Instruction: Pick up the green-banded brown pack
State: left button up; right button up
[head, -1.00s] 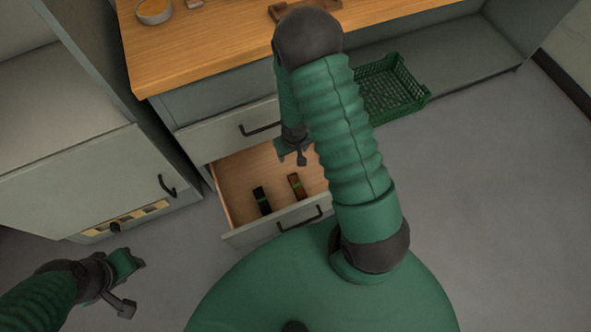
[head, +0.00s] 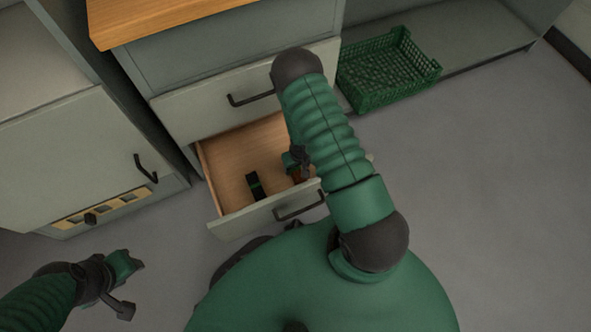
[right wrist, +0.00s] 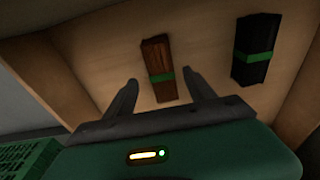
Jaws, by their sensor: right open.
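The brown pack (right wrist: 157,60) with its green band lies on the wooden floor of the open drawer (head: 228,165). In the right wrist view it shows between and just beyond the fingertips of my right gripper (right wrist: 161,88), which is open and empty. In the head view my right gripper (head: 299,160) is over the drawer and hides most of the brown pack. A black pack (head: 255,186) with a green band lies beside it; it also shows in the right wrist view (right wrist: 255,60). My left gripper (head: 128,282) hangs over the floor at lower left, its jaws apart and empty.
The drawer's front panel (head: 245,222) with a dark handle faces me. A closed drawer (head: 205,110) is above it. A green crate (head: 390,75) is to the right. A grey cabinet (head: 75,150) is on the left. The floor at right is clear.

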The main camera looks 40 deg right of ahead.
jog(key=f+b, duration=0.1)
jog(key=f, duration=0.1)
jog(key=w+f+b, duration=0.1)
jog(key=f+b, duration=0.1)
jog(key=shift+f, duration=0.3)
pick_arm(q)
jog(key=x, duration=0.3)
jog(key=shift+s+f, duration=0.35)
jog(key=shift+f, duration=0.1)
pick_arm(e)
jog(key=shift+r, duration=0.15)
jog(key=shift+c, duration=0.4)
grip_shut()
